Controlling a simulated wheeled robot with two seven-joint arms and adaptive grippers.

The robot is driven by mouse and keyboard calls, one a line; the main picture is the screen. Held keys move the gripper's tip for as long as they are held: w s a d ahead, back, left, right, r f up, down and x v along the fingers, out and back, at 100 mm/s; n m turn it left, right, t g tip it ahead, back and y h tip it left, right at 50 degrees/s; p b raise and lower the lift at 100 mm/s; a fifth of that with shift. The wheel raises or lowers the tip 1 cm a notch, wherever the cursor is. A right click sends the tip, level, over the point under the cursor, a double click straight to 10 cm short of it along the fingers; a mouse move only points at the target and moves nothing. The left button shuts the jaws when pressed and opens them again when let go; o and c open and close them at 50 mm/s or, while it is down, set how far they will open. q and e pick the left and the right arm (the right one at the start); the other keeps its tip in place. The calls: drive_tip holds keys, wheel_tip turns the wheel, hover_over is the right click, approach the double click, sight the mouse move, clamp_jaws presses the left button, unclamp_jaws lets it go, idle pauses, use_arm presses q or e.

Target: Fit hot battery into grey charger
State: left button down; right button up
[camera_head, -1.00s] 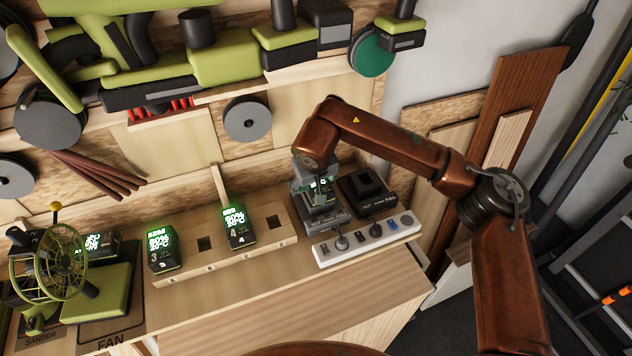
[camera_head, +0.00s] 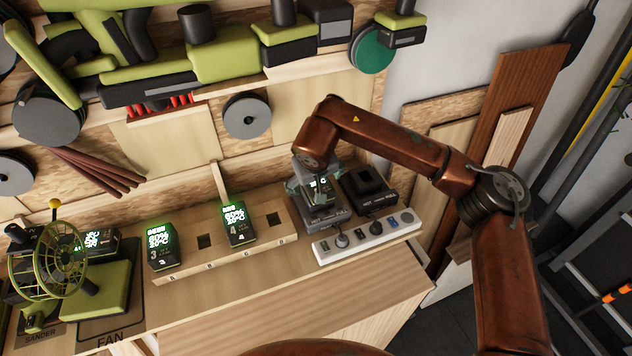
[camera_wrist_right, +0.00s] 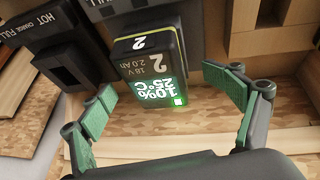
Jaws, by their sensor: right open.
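A battery marked 2 (camera_wrist_right: 152,65) has a green display reading 10% and 25°C. It sits at the grey charger (camera_head: 328,219), whose edge shows at the top of the right wrist view (camera_wrist_right: 118,8). My right gripper (camera_wrist_right: 163,88) is open, with green-padded fingers on either side of the battery and gaps between. In the head view my right gripper (camera_head: 317,187) is over the charger and partly hides the battery. My left gripper is not in view.
A black charger (camera_head: 369,190) stands right of the grey one, empty. A white power strip (camera_head: 366,238) lies in front. Batteries 3 (camera_head: 163,246) and 4 (camera_head: 237,224) stand in a wooden rack (camera_head: 215,257) with empty slots. The bench front is clear.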

drive_tip(key=v, duration=1.2)
drive_tip(key=shift+d+f, duration=0.1)
drive_tip(key=shift+d, duration=0.05)
